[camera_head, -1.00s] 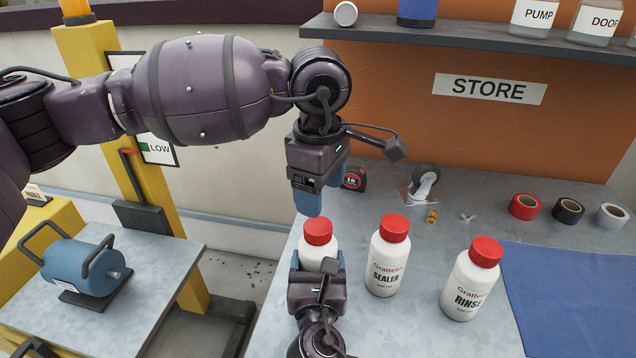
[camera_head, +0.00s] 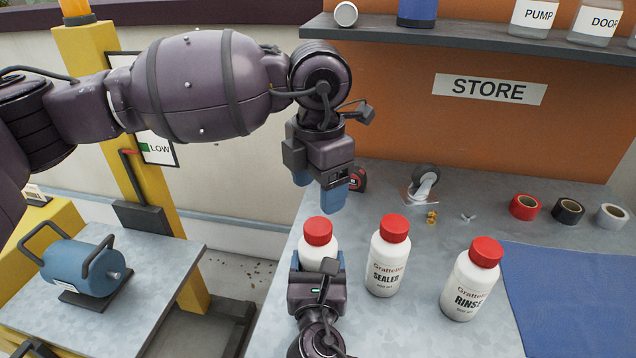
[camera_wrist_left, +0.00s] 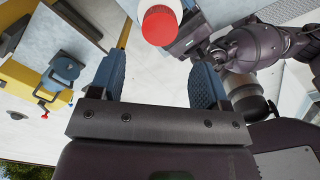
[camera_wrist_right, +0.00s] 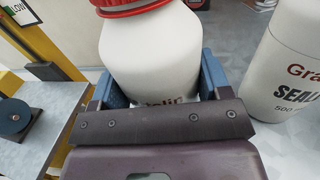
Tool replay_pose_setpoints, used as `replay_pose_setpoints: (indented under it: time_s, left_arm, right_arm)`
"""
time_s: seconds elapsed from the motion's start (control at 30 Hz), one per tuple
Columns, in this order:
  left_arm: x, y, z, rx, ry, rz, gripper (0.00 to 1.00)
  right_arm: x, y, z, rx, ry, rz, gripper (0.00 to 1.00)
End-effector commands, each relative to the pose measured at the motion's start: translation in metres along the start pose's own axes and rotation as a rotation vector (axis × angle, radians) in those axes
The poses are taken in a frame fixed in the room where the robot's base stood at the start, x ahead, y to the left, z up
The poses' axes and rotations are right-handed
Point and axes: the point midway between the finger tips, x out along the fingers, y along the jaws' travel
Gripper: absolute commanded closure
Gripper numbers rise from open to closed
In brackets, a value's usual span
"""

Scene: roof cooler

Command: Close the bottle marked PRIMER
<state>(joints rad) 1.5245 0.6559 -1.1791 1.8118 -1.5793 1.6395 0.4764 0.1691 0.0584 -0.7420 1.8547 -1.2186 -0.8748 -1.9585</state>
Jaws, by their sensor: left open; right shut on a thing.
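A white bottle with a red cap (camera_head: 318,231) stands at the front left of the grey bench. Its label is mostly hidden, so I cannot read its name. My right gripper (camera_head: 318,264) is shut on this bottle's body from the front; the right wrist view shows the white body (camera_wrist_right: 150,50) between the fingers. The red cap sits on top; I cannot tell how tight. My left gripper (camera_head: 320,188) is open and empty, above and slightly behind the cap, apart from it. In the left wrist view the red cap (camera_wrist_left: 160,25) shows beyond the fingertips.
The SEALER bottle (camera_head: 387,260) stands close right of the held bottle, and the RINSE bottle (camera_head: 470,282) further right; both have red caps. Behind are a tape measure (camera_head: 357,179), a caster (camera_head: 423,184) and tape rolls (camera_head: 568,210). A blue mat (camera_head: 570,300) lies at right.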

Motion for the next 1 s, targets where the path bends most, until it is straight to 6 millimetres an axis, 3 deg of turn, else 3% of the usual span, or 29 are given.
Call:
replay_pose_setpoints:
  time_s: [0.43,1.0]
  left_arm:
    - [0.007,0.000,0.000,-0.001,0.000,-0.001,0.30]
    - [0.074,0.000,0.000,0.000,0.000,0.000,0.30]
  right_arm:
    - [0.000,0.000,0.000,0.000,0.000,0.000,0.96]
    - [0.000,0.000,0.000,0.000,0.000,0.000,0.96]
